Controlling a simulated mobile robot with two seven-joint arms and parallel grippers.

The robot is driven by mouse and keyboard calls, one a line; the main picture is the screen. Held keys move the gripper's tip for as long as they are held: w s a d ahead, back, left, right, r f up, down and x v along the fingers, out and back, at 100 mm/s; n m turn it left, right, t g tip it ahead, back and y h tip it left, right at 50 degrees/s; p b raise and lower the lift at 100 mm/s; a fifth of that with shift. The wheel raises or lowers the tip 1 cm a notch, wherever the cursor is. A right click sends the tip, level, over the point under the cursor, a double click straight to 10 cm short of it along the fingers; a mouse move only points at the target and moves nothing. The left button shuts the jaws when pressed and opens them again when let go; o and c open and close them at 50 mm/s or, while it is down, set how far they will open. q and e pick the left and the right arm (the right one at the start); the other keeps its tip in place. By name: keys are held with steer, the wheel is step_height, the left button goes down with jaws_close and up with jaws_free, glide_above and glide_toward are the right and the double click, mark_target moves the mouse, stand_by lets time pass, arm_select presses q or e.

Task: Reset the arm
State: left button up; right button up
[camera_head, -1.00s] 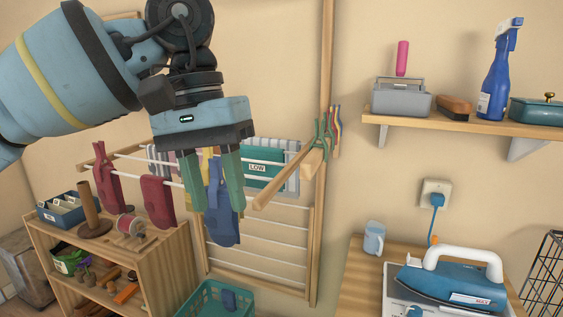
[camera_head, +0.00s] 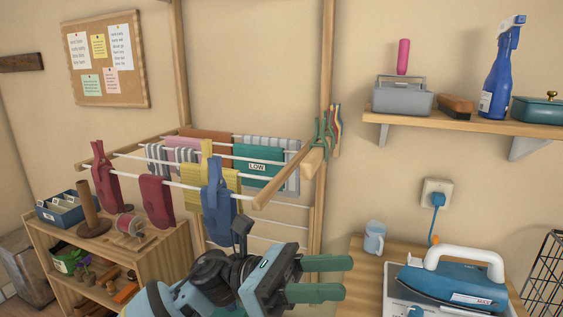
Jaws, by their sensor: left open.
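My left gripper (camera_head: 330,279) is low in the middle of the head view, its two green fingers pointing right with a gap between them. It is open and nothing shows between the fingers. It is in front of the drying rack's lower part and left of the table with the iron. My left arm comes up from the bottom edge and hides the lower rack and the floor there. My right gripper does not show.
A wooden drying rack (camera_head: 263,194) holds cloths, red mitts and a blue mitt (camera_head: 218,210). A wooden shelf unit (camera_head: 165,259) stands left. An iron (camera_head: 437,281) and a cup (camera_head: 374,238) are on the right table. A wall shelf (camera_head: 460,121) holds a spray bottle (camera_head: 497,75).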

arm_select(q)
steer(key=w+a+f+m+t+y, duration=0.2)
steer(key=a+f+m+t+y, duration=0.4)
steer(key=f+m+t, duration=0.8)
steer(key=w+a+f+m+t+y, duration=0.2)
steer(key=a+f+m+t+y, duration=0.45)
steer(key=f+m+t, duration=0.75)
steer(key=s+a+f+n+g+y, duration=0.3)
steer(key=s+a+f+n+g, duration=0.2)
steer(key=s+f, duration=0.6)
steer(key=s+a+f+n+g+y, duration=0.3)
steer(key=s+a+f+n+g, duration=0.2)
steer(key=s, duration=0.7)
steer(key=a+f+n, duration=0.2)
steer(key=a+f, duration=0.2)
steer(key=f, duration=0.1)
steer(key=shift+f+g, duration=0.3)
steer(key=shift+f, duration=0.05)
steer(key=shift+w, duration=0.1)
